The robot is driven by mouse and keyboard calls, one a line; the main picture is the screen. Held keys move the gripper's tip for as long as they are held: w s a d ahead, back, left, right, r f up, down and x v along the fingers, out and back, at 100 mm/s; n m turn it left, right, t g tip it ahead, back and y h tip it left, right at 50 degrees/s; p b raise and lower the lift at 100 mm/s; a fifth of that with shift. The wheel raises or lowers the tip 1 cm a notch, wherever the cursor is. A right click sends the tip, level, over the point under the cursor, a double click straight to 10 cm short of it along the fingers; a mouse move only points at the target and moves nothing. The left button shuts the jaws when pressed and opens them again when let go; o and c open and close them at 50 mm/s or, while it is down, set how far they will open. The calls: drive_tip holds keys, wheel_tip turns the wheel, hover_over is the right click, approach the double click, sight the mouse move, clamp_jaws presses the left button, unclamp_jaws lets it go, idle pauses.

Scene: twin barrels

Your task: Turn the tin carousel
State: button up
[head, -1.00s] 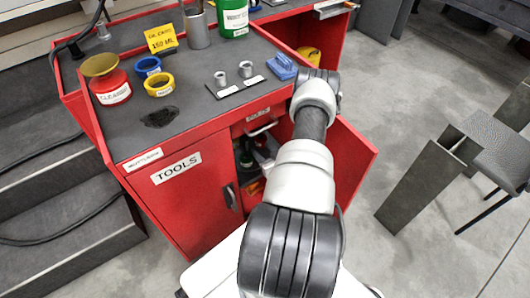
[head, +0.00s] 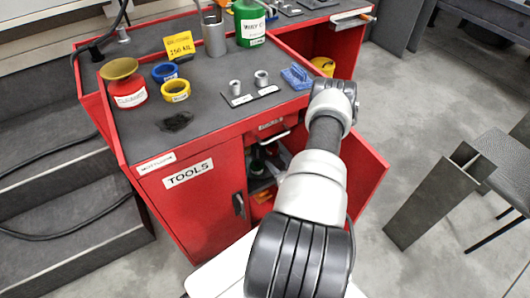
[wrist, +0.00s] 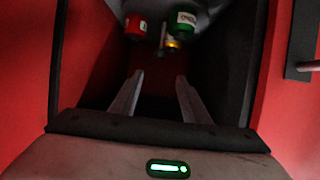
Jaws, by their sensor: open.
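The tins of the carousel show at the top of the wrist view, inside the dark cabinet: a red tin (wrist: 136,28), a green tin (wrist: 185,24) and a small yellow-banded tin (wrist: 172,43). A grey surface beside them may be the carousel plate. My gripper (wrist: 158,85) has its two fingers apart with nothing between them, and the tins lie beyond the fingertips without contact. In the head view my arm hides the gripper, and part of the open cabinet compartment (head: 262,185) shows with a dark green item inside.
The red cabinet (head: 200,205) carries a worktop (head: 215,110) with cups, tins and a blue tool (head: 297,77). Its open red door (head: 368,170) stands to the right of my arm. Red walls flank the gripper closely in the wrist view.

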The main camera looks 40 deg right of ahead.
sight(258, 145)
drive_tip(key=b+x, duration=0.4)
drive_tip(key=x, duration=1.2)
drive_tip(key=shift+s+f, duration=0.15)
drive_tip(key=shift+f, duration=0.05)
drive_tip(key=shift+w+f+b, duration=0.1)
drive_tip(key=shift+w+b, duration=0.25)
drive_tip(key=shift+w, duration=0.15)
clamp_jaws()
